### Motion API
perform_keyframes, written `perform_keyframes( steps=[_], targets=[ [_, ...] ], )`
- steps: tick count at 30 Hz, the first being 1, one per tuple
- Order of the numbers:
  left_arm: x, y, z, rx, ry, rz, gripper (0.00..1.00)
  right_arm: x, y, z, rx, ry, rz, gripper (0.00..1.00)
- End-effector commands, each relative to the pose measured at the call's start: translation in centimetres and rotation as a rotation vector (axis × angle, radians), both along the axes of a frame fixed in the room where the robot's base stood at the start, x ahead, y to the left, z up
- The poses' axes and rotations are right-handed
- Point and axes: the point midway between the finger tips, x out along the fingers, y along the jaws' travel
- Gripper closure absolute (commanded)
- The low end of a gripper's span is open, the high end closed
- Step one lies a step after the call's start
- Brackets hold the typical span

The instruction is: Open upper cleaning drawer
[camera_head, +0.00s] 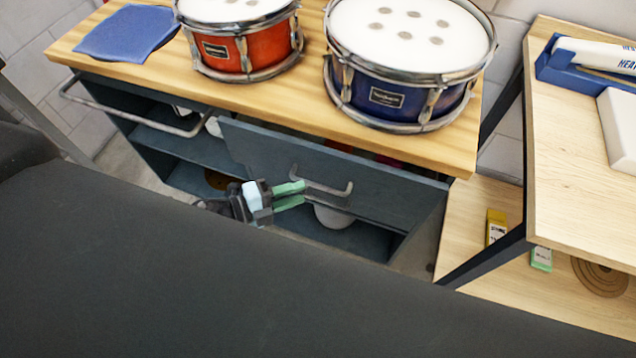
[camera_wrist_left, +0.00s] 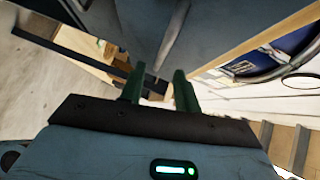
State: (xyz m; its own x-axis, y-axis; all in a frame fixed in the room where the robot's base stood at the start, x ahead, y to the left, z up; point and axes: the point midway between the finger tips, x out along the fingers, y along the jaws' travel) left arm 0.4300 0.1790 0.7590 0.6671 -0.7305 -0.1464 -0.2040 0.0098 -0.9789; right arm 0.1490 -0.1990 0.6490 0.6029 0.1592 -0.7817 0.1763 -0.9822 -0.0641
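The upper drawer is a blue-grey front (camera_head: 385,190) under the wooden bench top. It stands out a little from the bench, with a dark gap above it where small white and pink things show. Its metal bar handle (camera_head: 322,186) is on the front. My left gripper (camera_head: 291,194) has green fingers and is beside the left end of the handle. In the left wrist view the fingers (camera_wrist_left: 157,90) are apart, with a grey bar (camera_wrist_left: 178,40) ahead of them. I cannot tell whether they touch the handle. My right gripper is not in view.
A red drum (camera_head: 248,50), a blue drum (camera_head: 400,85) and a blue cloth (camera_head: 127,33) are on the bench top (camera_head: 290,95). Open shelves (camera_head: 185,148) are at the left, with a rail (camera_head: 130,110) in front. A wooden shelf unit (camera_head: 565,150) stands close on the right.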

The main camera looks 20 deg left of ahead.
Motion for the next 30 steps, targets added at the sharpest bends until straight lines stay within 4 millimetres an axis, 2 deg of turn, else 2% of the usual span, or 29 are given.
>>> perform_keyframes(
  steps=[6,12,24,26,30],
  targets=[
    [2.4,-2.5,-0.2,-0.002,-0.003,0.001,0.68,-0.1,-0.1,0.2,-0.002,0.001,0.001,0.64],
    [3.9,-4.2,-0.7,-0.002,-0.002,0.001,0.68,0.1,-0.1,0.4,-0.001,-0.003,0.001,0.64],
    [4.4,-4.9,-0.9,-0.001,-0.001,0.001,0.68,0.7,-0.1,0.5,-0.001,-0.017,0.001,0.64],
    [4.4,-4.9,-0.9,-0.001,-0.001,0.001,0.73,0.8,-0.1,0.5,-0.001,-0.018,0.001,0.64],
    [4.4,-4.8,-0.9,-0.001,-0.001,0.001,0.91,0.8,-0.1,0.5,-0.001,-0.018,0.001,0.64]
  ],
)
